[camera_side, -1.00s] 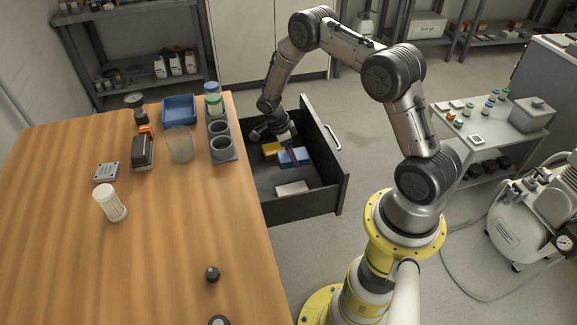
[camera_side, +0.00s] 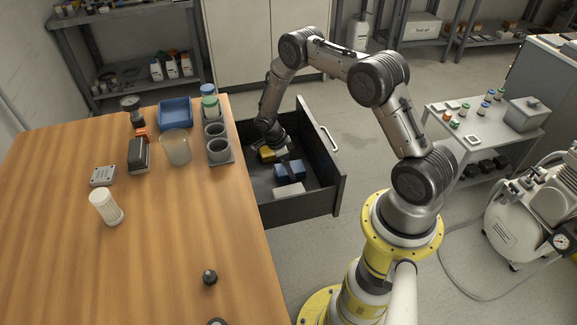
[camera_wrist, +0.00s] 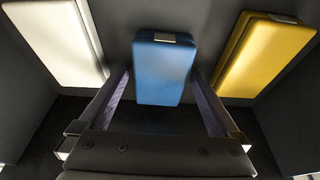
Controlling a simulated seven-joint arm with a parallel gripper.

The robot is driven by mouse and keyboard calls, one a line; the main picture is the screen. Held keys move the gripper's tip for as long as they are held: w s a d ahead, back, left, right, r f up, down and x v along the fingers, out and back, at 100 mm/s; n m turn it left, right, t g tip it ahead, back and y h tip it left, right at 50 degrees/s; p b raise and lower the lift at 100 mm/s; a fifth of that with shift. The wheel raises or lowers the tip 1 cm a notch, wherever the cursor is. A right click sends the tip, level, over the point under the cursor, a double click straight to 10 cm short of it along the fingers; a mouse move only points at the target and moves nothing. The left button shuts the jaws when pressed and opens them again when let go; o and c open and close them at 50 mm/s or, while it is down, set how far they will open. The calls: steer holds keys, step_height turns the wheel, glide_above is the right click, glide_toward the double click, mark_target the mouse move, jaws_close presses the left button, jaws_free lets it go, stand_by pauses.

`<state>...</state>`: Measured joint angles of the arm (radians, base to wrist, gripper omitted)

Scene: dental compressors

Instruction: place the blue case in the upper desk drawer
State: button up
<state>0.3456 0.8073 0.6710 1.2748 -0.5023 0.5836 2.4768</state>
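The blue case (camera_side: 290,171) lies inside the open upper desk drawer (camera_side: 320,201), between a white case and a yellow case. In the wrist view the blue case (camera_wrist: 163,70) is centred between my fingers, with a grey patch on its top edge. My gripper (camera_side: 286,158) reaches down into the drawer over it. In the wrist view my gripper (camera_wrist: 162,78) has its fingers apart on either side of the case, with narrow dark gaps, so it looks open. The side view partly hides the fingertips.
The white case (camera_side: 289,190) is nearer the drawer's front in the picture, and the yellow case (camera_side: 273,154) is farther back. Drawer walls surround my gripper. The wooden desk (camera_side: 150,240) is to the left, with a grey cup holder (camera_side: 219,148) near its edge.

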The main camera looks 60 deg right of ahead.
steer(key=shift+r, duration=0.1)
steer(key=a+r+n+t, duration=0.1)
steer(key=a+r+n, duration=0.2)
steer(key=r, duration=0.9)
steer(key=a+r+n+t, duration=0.1)
steer(key=a+r+n, duration=0.2)
steer(key=r, duration=1)
steer(key=s+a+r+n+t, duration=0.1)
steer(key=s+a+r+n, duration=0.15)
steer(key=r, duration=0.25)
steer(key=s+a+r+n+t, duration=0.1)
steer(key=s+a+r+n, duration=0.1)
steer(key=a+r+n, duration=0.3)
steer(key=s+a+r+n+t+y, duration=0.1)
steer(key=s+a+r+n+t, duration=0.1)
steer(key=s+n, duration=0.5)
steer(key=s+a+r+n+t+y, duration=0.1)
steer(key=s+a+r+n, duration=0.3)
steer(key=s, duration=0.6)
steer(key=r+n+t, duration=0.1)
steer(key=n, duration=0.1)
steer(key=shift+s+a+n, duration=0.2)
steer(key=shift+a+n, duration=0.05)
steer(key=shift+n, duration=0.1)
steer(key=shift+r, duration=0.15)
